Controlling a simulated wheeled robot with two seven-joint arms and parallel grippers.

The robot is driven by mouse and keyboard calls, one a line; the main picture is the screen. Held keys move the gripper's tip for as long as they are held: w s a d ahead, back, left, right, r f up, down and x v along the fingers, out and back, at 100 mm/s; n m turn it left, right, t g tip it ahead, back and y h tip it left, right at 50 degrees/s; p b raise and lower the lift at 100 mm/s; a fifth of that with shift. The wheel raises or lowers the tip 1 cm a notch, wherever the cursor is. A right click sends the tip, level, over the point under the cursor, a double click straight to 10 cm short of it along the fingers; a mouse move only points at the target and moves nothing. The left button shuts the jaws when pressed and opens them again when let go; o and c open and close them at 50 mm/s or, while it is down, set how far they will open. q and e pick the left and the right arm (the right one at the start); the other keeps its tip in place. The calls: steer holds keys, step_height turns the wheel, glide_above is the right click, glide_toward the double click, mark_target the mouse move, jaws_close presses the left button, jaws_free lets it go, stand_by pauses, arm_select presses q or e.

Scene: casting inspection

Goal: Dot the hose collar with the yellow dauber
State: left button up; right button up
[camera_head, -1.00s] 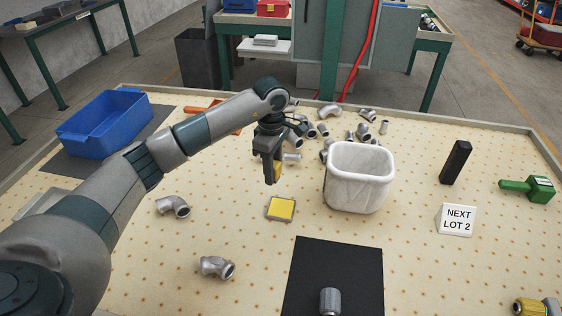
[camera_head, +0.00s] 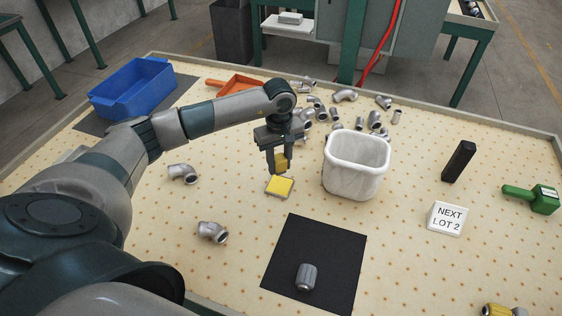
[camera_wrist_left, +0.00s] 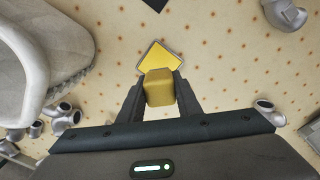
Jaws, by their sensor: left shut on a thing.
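My left gripper (camera_head: 278,169) is shut on a yellow block, the dauber (camera_head: 281,162), just above the yellow pad. The dauber also shows between the fingers in the left wrist view (camera_wrist_left: 159,88). The square yellow pad (camera_head: 280,187) lies on the table and shows beyond the dauber in the left wrist view (camera_wrist_left: 163,57). I cannot tell whether the dauber touches the pad. The hose collar, seemingly the grey ribbed cylinder (camera_head: 307,277), lies on the black mat (camera_head: 330,248), nearer than the pad. My right gripper is not in view.
A white bin (camera_head: 352,183) stands right of my left gripper, with several grey pipe fittings behind it. Two fittings (camera_head: 183,173) (camera_head: 212,232) lie left.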

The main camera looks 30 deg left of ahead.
mark_target(280, 185)
arm_select(q)
steer(key=shift+d+f, duration=0.1)
steer(key=shift+f+b, duration=0.95)
steer(key=shift+f, duration=1.9)
steer(key=shift+f+b, duration=0.5)
steer(key=shift+f+b, duration=0.1)
steer(key=shift+b, duration=0.25)
stand_by(1.7)
steer(key=shift+r+p, duration=0.3)
steer(key=shift+r, duration=0.45)
steer(key=shift+r+p, duration=1)
steer(key=shift+r, duration=1.8)
